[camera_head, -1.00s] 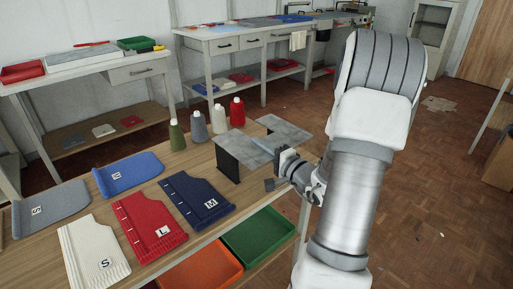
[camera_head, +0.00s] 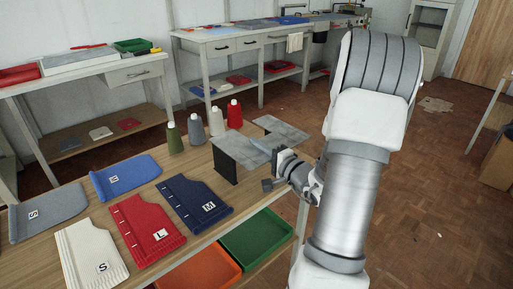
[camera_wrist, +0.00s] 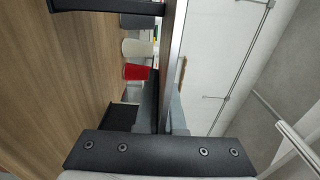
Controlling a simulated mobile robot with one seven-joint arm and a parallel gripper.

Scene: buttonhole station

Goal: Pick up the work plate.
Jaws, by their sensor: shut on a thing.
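A thin grey metal plate, which I take for the work plate (camera_head: 240,153), lies flat at the far right end of the wooden table, above a black upright support. My gripper (camera_head: 275,160) is at its right edge, shut on it, with the jaws partly hidden by the wrist. A pale bluish piece (camera_head: 265,144) shows just beside the jaws; I cannot tell if it belongs to the same plate. In the wrist view a thin plate edge (camera_wrist: 173,60) runs between my jaws.
Another grey plate surface (camera_head: 283,129) lies just behind. Several thread cones (camera_head: 216,121) stand left of it. Garment pieces, including a navy one (camera_head: 194,205), cover the front of the table (camera_head: 150,205). Green (camera_head: 257,238) and orange (camera_head: 205,270) bins sit below.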

